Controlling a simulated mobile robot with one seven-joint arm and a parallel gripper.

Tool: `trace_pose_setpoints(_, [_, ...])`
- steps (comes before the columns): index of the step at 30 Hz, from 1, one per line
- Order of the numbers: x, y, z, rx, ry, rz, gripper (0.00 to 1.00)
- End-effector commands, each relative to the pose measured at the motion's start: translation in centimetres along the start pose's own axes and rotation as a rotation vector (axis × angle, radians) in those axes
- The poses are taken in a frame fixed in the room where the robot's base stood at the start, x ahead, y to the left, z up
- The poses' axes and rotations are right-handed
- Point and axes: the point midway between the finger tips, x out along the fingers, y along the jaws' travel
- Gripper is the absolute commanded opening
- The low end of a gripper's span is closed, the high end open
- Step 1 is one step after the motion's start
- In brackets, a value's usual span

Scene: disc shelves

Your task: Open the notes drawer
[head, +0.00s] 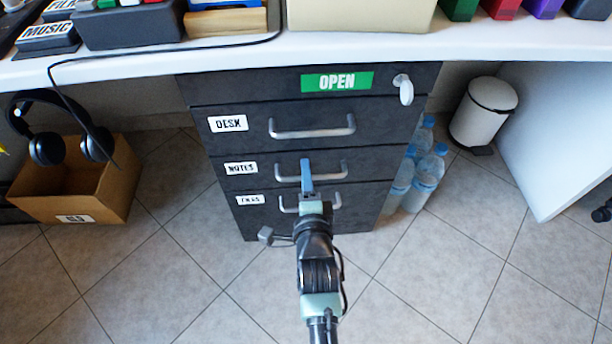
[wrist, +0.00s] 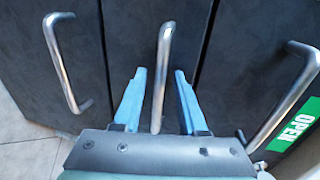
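The notes drawer (head: 262,183) is the middle of three labelled drawers in a dark cabinet, and its front looks flush with the others. Its silver bar handle (head: 335,176) is in the middle of the front. In the wrist view this handle (wrist: 164,50) runs between the two blue fingers of my gripper (wrist: 160,78). The gripper is open, with one finger on each side of the bar and gaps visible. In the head view my gripper (head: 306,170) is at the notes handle and covers its middle part.
The desk drawer (head: 237,138) is above; a third drawer (head: 250,213) with a handle is below. A green OPEN sign (head: 337,82) tops the cabinet. A cardboard box (head: 115,195) stands left; water bottles (head: 427,175) and a white bin (head: 483,112) stand right. The tiled floor in front is clear.

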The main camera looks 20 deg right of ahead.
Motion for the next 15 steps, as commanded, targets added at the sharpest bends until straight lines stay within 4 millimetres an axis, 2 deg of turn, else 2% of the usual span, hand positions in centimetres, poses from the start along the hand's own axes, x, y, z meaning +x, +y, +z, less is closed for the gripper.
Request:
trace_pose_setpoints(1, [-0.02,0.01,0.0,0.0,0.0,0.0,0.3])
trace_pose_setpoints(6, [-0.03,0.02,0.0,0.0,0.0,0.0,0.0])
trace_pose_setpoints(15, [-0.03,0.02,0.0,0.0,0.0,0.0,0.0])
